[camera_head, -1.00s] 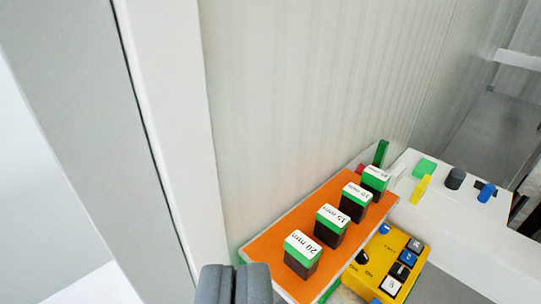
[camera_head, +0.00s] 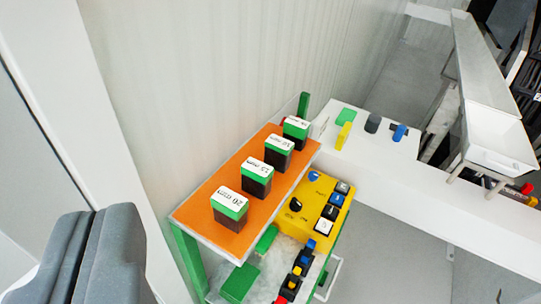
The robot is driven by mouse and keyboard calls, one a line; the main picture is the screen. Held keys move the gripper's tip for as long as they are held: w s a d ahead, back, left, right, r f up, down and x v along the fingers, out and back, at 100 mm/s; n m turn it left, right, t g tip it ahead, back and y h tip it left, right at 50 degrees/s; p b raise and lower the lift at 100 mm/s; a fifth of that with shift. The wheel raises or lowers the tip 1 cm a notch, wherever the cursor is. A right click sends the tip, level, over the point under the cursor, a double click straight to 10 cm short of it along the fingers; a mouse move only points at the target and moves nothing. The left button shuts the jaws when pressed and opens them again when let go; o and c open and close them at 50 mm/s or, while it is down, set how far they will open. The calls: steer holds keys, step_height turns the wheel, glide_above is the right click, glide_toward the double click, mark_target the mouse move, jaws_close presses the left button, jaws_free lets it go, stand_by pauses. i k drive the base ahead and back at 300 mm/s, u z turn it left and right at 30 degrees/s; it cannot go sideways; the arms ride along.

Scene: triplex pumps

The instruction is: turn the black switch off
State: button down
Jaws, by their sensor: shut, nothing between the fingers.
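The black switch (camera_head: 296,205) is a small round knob on the yellow control box (camera_head: 318,188), beside the orange shelf. Small lettering lies around the knob, too small to read surely. Blue, black and white buttons stand on the same box to its right. My gripper (camera_head: 100,232) is at the lower left of the head view, its grey fingers shut and empty. In the picture it is well to the left of the switch and apart from it.
The orange shelf (camera_head: 200,206) carries several labelled green-and-black blocks between my gripper and the box. A white bench (camera_head: 362,148) with green, yellow, black and blue pieces stands behind. Small coloured blocks (camera_head: 293,280) lie below. Grey floor shows at right.

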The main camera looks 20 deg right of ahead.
mark_target(295, 205)
steer(key=u, duration=0.8)
steer(key=k, duration=1.45)
steer(key=z, duration=1.05)
steer(key=i, duration=1)
steer(key=u, duration=0.1)
